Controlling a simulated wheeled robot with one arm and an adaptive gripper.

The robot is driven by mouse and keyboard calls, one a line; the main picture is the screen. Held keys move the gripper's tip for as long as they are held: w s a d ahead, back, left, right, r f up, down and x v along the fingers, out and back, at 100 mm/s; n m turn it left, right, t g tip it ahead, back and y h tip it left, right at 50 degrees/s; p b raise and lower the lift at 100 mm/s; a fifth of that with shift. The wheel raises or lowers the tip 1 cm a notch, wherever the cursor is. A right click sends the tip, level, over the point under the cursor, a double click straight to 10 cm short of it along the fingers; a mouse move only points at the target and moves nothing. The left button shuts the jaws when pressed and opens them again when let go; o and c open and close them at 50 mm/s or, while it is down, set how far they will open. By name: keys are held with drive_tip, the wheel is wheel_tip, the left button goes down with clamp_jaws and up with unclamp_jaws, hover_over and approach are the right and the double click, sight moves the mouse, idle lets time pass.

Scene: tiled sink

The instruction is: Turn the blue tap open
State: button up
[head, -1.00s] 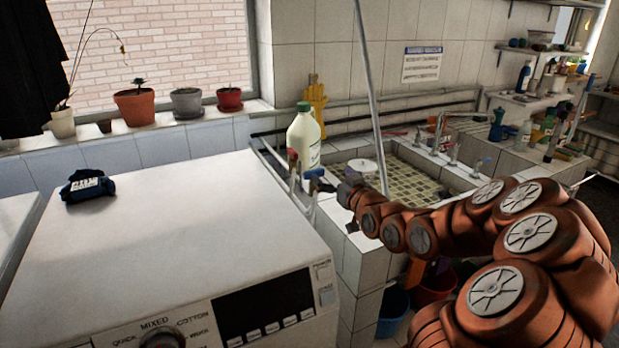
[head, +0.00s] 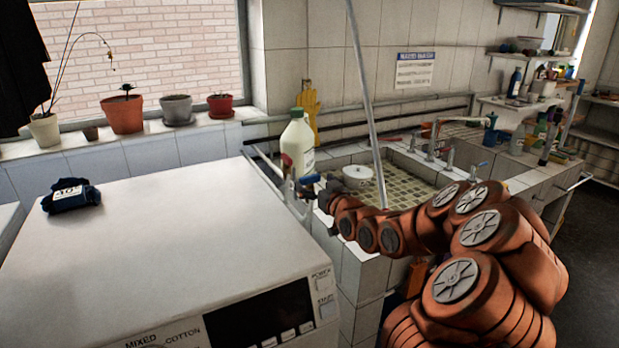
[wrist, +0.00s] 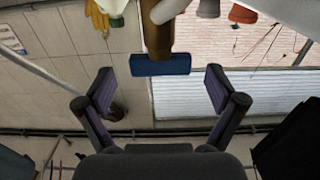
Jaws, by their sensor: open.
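The blue tap (head: 309,180) sits on a pipe between the washing machine and the sink. In the wrist view its blue handle (wrist: 160,65) lies level across the picture, with a brownish pipe behind it. My gripper (wrist: 159,88) is open, with one dark finger to each side of the handle and a clear gap on both sides. The handle shows between the fingertips or just beyond them; I cannot tell which. In the head view my gripper (head: 325,197) is at the tap's right, and its fingers are hard to make out.
A red-handled tap (head: 287,160) is just left of the blue one. A white bottle with a green cap (head: 297,143) stands close behind. A washing machine (head: 170,240) fills the left front. The tiled sink (head: 405,187) lies to the right, with a thin pole (head: 366,100) rising before it.

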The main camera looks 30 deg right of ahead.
drive_tip(key=shift+w+d+p, duration=0.1)
drive_tip(key=shift+w+p, duration=0.2)
drive_tip(key=shift+w, duration=1.15)
drive_tip(key=c, duration=1.2)
drive_tip(key=shift+o, duration=0.2)
